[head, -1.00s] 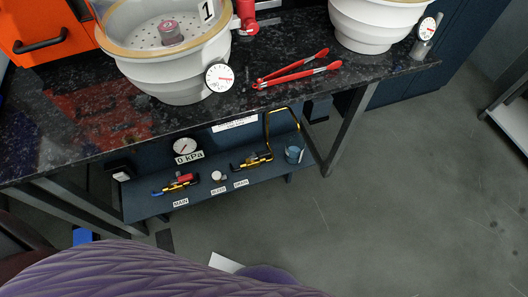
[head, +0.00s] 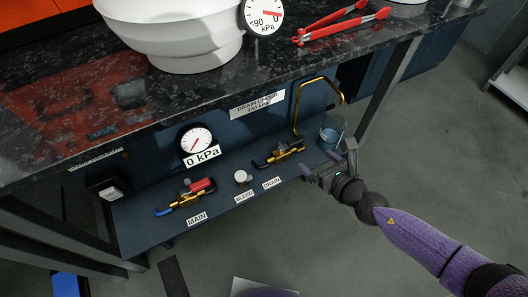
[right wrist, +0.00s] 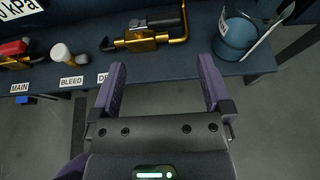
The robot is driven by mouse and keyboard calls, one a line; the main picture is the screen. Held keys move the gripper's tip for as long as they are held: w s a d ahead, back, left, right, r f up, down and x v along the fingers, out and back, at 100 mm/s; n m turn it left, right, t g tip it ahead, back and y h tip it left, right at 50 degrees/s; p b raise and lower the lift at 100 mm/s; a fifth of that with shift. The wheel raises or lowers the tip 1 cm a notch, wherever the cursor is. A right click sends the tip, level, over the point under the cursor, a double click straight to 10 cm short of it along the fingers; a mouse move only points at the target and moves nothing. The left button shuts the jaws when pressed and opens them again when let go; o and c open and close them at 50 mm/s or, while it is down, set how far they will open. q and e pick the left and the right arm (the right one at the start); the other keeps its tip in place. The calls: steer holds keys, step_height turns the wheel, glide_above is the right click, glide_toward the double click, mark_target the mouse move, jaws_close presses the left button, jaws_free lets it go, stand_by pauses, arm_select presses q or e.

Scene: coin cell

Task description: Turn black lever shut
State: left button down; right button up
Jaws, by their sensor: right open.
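The black lever (head: 286,147) sits on the brass drain valve (head: 290,154), on the blue shelf under the counter. In the right wrist view the black lever (right wrist: 160,21) lies along the top of the brass body (right wrist: 142,41), roughly in line with it. My right gripper (head: 328,162) is to the right of the valve, near the shelf's front edge. In the right wrist view its fingers (right wrist: 162,68) are spread and empty, with the valve beyond the tips and not touched. My left gripper is not in view.
A blue cup (head: 329,137) stands right of the valve, under a bent brass pipe (head: 318,80). To the left are the white bleed knob (head: 241,177) and the main valve with a red lever (head: 200,186). A gauge (head: 196,140) reads 0 kPa. The counter overhangs the shelf.

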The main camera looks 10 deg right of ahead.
mark_target(297, 141)
steer(key=b+x, duration=0.1)
steer(key=x, duration=0.1)
steer(key=b+x, duration=0.1)
steer(key=x, duration=0.2)
steer(key=b+x, duration=0.1)
steer(key=x, duration=0.2)
steer(key=shift+w+d+f, duration=0.1)
steer(key=shift+w+d, duration=0.1)
steer(key=shift+w+a, duration=0.2)
steer(key=shift+w, duration=0.35)
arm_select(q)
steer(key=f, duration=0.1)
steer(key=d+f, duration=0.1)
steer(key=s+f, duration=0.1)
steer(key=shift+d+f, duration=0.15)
arm_select(e)
steer(key=shift+c, duration=0.3)
